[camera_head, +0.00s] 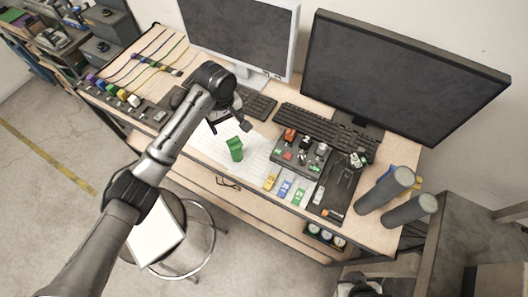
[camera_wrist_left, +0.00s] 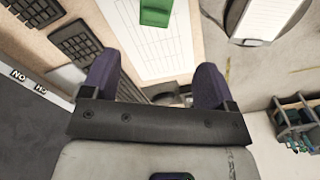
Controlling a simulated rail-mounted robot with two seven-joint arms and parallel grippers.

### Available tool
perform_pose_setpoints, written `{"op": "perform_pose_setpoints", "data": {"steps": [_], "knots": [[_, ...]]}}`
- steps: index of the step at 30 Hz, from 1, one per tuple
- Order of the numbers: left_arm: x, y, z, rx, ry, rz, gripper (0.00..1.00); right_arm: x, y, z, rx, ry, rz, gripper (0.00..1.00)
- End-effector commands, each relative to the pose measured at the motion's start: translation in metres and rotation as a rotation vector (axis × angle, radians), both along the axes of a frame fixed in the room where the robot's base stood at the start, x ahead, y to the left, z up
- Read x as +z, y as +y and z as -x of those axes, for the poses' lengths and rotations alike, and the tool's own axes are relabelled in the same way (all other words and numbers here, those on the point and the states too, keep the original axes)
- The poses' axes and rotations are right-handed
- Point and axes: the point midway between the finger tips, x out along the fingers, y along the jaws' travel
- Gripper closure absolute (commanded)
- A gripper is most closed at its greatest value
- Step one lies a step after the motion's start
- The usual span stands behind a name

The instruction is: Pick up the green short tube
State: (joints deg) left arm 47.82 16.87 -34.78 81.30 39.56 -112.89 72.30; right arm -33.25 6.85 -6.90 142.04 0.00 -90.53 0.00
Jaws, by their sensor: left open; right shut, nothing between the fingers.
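The green short tube (camera_head: 235,149) stands on the white gridded sheet near the front of the desk. It also shows at the top edge of the left wrist view (camera_wrist_left: 156,12), partly cut off, beyond the fingertips. My left gripper (camera_head: 230,123) is just behind and above the tube in the head view, apart from it. Its two dark fingers are spread wide and empty in the left wrist view (camera_wrist_left: 157,80). My right gripper (camera_head: 360,287) shows only partly at the bottom edge of the head view, away from the tube, with nothing visible in it.
Two monitors (camera_head: 400,75) and keyboards (camera_head: 325,128) stand behind. Lever frames (camera_head: 302,154) and small coloured tags (camera_head: 285,189) lie right of the tube. Two grey cylinders (camera_head: 385,190) stand at the right. A stool (camera_head: 160,232) is in front. Bare sheet surrounds the tube.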

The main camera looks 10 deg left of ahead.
Motion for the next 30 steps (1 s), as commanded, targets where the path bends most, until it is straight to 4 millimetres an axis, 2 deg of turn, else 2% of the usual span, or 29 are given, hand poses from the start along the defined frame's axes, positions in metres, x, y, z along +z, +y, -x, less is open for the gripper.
{"op": "perform_pose_setpoints", "data": {"steps": [5,15,25,30], "knots": [[-0.012,0.004,-0.004,0.026,0.009,-0.009,0.20,-0.002,0.001,0.000,-0.002,-0.002,-0.002,1.00],[-0.066,0.003,-0.004,0.025,0.007,-0.008,0.20,-0.002,0.000,-0.001,-0.001,-0.004,-0.002,1.00],[-0.086,0.003,-0.004,0.023,0.005,-0.006,0.20,-0.002,0.000,-0.001,-0.001,-0.003,-0.001,1.00],[-0.107,0.003,-0.003,0.023,0.007,-0.008,0.20,0.000,0.000,-0.001,0.000,-0.003,0.000,1.00]]}}
